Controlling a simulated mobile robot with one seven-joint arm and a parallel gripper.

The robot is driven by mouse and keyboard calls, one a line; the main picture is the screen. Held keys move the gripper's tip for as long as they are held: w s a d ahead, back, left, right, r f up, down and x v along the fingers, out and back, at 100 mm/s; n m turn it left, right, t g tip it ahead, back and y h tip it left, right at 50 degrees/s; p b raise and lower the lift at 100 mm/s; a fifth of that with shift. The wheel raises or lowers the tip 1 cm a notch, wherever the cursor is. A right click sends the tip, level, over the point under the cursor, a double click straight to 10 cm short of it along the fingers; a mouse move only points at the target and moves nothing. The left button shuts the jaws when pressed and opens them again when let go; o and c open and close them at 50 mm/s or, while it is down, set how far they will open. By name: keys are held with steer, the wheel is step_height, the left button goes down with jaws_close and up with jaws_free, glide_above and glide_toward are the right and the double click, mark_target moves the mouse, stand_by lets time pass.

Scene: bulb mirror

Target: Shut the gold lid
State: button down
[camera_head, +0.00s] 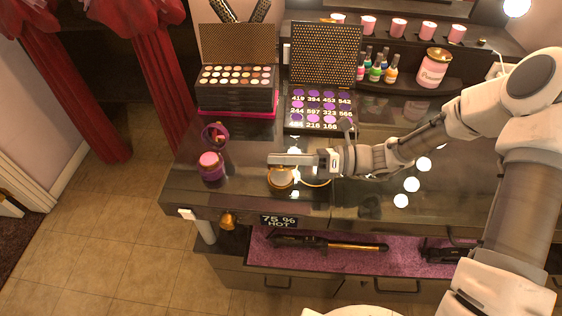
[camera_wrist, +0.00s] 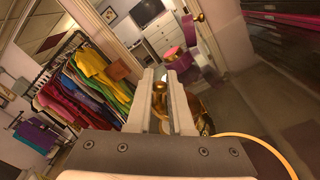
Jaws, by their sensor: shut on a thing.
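My gripper (camera_head: 275,160) reaches left over the front of the glossy counter. In the wrist view its two fingers (camera_wrist: 162,75) are closed around a small gold knob (camera_wrist: 160,88). A larger gold part, which appears to be the gold lid (camera_wrist: 195,105), shows behind and beside the right finger. In the head view a round gold-rimmed piece (camera_head: 280,179) lies just below the fingers, partly covered by them. The lid's hinge and exact angle cannot be made out.
A pink-topped purple jar (camera_head: 210,167) stands left of my gripper. An open purple palette (camera_head: 320,108) and another palette (camera_head: 236,84) stand behind. A thin gold curve (camera_head: 318,184) lies right of the gold piece. A "75 % HOT" label (camera_head: 279,221) is at the front edge.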

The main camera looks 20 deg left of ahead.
steer(key=w+m, duration=0.1)
steer(key=m, duration=0.2)
steer(key=w+a+m, duration=0.1)
steer(key=m, duration=0.1)
steer(key=shift+w+r+m, duration=0.25)
steer(key=shift+w+m, duration=0.05)
stand_by(0.4)
steer(key=c, duration=0.8)
jaws_free()
steer(key=shift+c, duration=0.2)
steer(key=b+v, duration=0.1)
steer(key=v, duration=1.6)
steer(key=shift+w+d, duration=0.15)
steer(key=shift+w, duration=0.05)
steer(key=shift+o, duration=0.2)
